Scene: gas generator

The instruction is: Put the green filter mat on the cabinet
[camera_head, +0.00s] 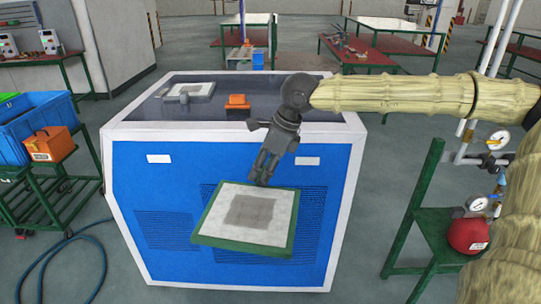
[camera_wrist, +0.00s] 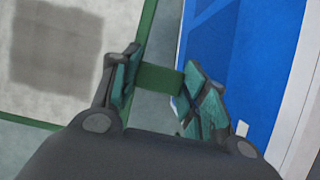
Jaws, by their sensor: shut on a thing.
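The green filter mat (camera_head: 224,231) is a flat square with a green rim, a whitish face and a grey square patch in the middle. It hangs tilted in front of the cabinet's blue front, below the top edge. My gripper (camera_head: 262,183) is shut on its upper edge. In the wrist view the fingers (camera_wrist: 160,80) close on a green tab of the mat (camera_wrist: 148,22), whose pale face fills the left. The cabinet (camera_head: 165,205) is blue with white edges and a dark top (camera_head: 205,112). I cannot tell if the mat touches the front.
On the cabinet top lie a grey-white plate-like part (camera_head: 188,91) and an orange object (camera_head: 237,101); the top's front strip looks clear. A green cart with a blue crate (camera_head: 38,132) stands left.

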